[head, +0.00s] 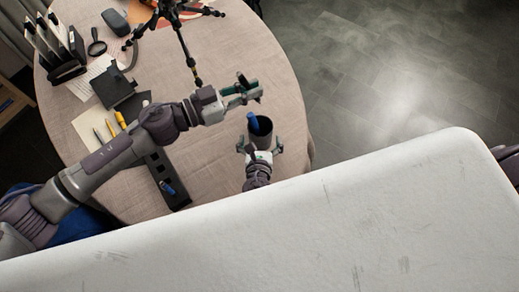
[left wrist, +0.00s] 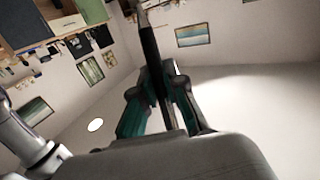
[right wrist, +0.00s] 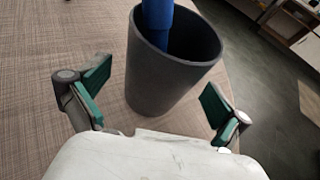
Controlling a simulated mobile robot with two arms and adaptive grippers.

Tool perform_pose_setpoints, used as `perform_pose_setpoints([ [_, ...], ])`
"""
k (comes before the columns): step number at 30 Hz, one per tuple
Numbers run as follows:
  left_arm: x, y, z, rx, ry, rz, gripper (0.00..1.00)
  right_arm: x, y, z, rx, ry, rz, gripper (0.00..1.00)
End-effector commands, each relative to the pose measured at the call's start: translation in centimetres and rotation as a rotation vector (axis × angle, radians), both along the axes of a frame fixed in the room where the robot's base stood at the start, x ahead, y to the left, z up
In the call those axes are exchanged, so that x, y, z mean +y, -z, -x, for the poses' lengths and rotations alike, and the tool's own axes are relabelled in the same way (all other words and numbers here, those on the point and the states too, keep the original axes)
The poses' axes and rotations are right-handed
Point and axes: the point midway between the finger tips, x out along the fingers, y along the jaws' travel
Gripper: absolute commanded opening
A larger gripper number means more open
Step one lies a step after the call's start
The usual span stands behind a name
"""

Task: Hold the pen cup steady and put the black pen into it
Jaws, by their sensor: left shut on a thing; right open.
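The dark grey pen cup (head: 265,140) stands upright near the table's right edge. A blue pen (head: 253,124) leans inside it. In the right wrist view the cup (right wrist: 165,80) is between the open fingers of my right gripper (right wrist: 158,103), with visible gaps on both sides. My left gripper (head: 245,92) is above the table, slightly up and left of the cup in the head view. In the left wrist view it is shut on the black pen (left wrist: 149,45), which sticks out past the fingertips. The pen is hard to make out in the head view.
A black tray (head: 158,160) with a blue item lies left of the cup. A tripod (head: 180,35), a magnifier (head: 96,46), a file rack (head: 62,55), notebooks and yellow pens are farther back. The tablecloth (head: 215,160) is clear between tray and cup.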

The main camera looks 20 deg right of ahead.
Motion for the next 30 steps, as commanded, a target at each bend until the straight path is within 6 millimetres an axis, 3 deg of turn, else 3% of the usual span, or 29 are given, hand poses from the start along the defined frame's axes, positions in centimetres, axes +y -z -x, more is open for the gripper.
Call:
perform_pose_setpoints([
  [6,0.0,0.0,0.0,0.000,0.000,0.000,0.00,-0.8,0.9,-2.2,-0.001,0.001,0.001,1.00],
  [17,0.0,0.0,0.0,0.000,0.000,0.000,0.00,-0.9,1.2,-2.6,0.001,0.001,-0.001,1.00],
  [30,0.0,0.0,0.0,0.000,0.000,0.000,0.00,-0.9,1.2,-2.5,0.001,0.001,-0.001,0.31],
])
